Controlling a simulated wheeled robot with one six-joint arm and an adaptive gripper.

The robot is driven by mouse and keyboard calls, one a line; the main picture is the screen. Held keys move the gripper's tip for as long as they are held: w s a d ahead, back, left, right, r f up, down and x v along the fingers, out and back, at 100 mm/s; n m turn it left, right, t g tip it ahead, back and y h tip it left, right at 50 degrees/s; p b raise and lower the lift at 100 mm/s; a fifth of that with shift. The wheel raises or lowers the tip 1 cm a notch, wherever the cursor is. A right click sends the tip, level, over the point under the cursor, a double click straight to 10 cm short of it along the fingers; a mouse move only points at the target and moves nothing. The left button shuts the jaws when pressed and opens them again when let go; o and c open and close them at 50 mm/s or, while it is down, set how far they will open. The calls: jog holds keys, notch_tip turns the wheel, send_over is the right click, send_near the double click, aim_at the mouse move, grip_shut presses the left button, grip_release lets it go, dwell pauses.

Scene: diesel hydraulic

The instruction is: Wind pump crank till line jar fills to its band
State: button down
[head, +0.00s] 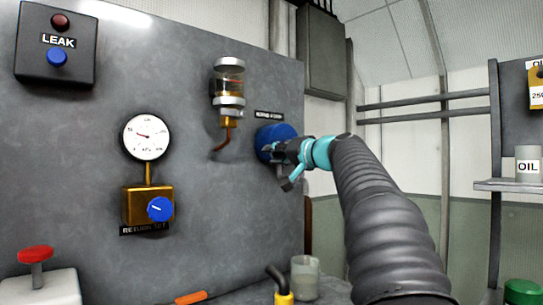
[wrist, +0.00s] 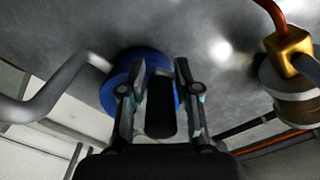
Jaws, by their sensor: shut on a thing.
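The pump crank shows as a blue disc (head: 268,137) on the grey panel, partly hidden by my gripper (head: 288,154). In the wrist view, the blue disc (wrist: 112,92) lies behind my gripper (wrist: 158,85), whose fingers are shut on a dark crank handle (wrist: 160,112). The line jar (head: 229,70) is a small glass cylinder between metal collars, left of and above the crank. A thin reddish line crosses its glass, with an amber tint; I cannot tell the liquid level. The jar's underside (wrist: 284,82) shows at the right in the wrist view.
A dial gauge (head: 146,137) sits above a brass valve block with a blue knob (head: 160,209). A leak box (head: 56,45) hangs upper left. An oil can (head: 527,166) is at right.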

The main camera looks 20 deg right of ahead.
jog(key=shift+s+r, duration=0.1)
jog(key=shift+r, duration=0.25)
jog(key=c, duration=1)
grip_release()
jog(key=shift+d, duration=0.15)
jog(key=shift+f, duration=0.15)
jog(key=v, duration=1.1)
jog(key=shift+s, duration=0.4)
